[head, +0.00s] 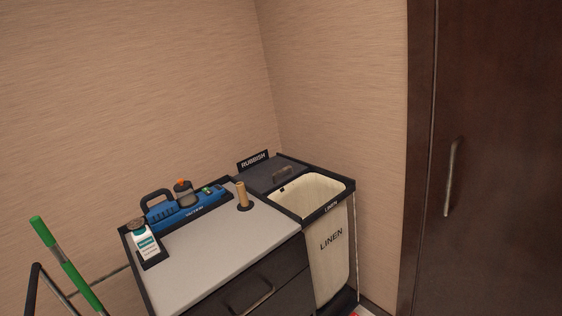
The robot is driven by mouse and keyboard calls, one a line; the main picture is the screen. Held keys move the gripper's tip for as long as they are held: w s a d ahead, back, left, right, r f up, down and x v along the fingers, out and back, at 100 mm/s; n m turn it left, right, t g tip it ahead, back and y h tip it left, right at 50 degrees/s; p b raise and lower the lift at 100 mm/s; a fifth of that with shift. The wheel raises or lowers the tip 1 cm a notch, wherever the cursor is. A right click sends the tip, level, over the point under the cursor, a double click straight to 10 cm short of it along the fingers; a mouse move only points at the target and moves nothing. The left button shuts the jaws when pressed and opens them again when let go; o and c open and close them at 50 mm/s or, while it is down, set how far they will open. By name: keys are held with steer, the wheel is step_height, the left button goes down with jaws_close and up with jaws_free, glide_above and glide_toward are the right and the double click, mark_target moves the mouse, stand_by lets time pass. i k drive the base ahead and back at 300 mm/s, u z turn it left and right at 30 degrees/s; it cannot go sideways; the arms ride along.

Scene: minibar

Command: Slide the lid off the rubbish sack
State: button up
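The rubbish lid (268,176) is a dark grey flat panel with a small handle (284,174) on it. It lies over the rear compartment of the cart, behind the open linen sack, and hides the rubbish sack beneath it. A black sign (253,160) reading "RUBBISH" stands at its back left edge. My gripper does not show in the head view.
The open cream linen sack (331,240) hangs in front of the lid. Walls close in behind; a dark door (490,150) stands right.

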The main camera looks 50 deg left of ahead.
mark_target(262, 177)
steer(key=u, duration=0.25)
steer(key=i, duration=1.3)
steer(key=u, duration=0.7)
steer(key=i, duration=1.45)
steer(key=u, duration=0.35)
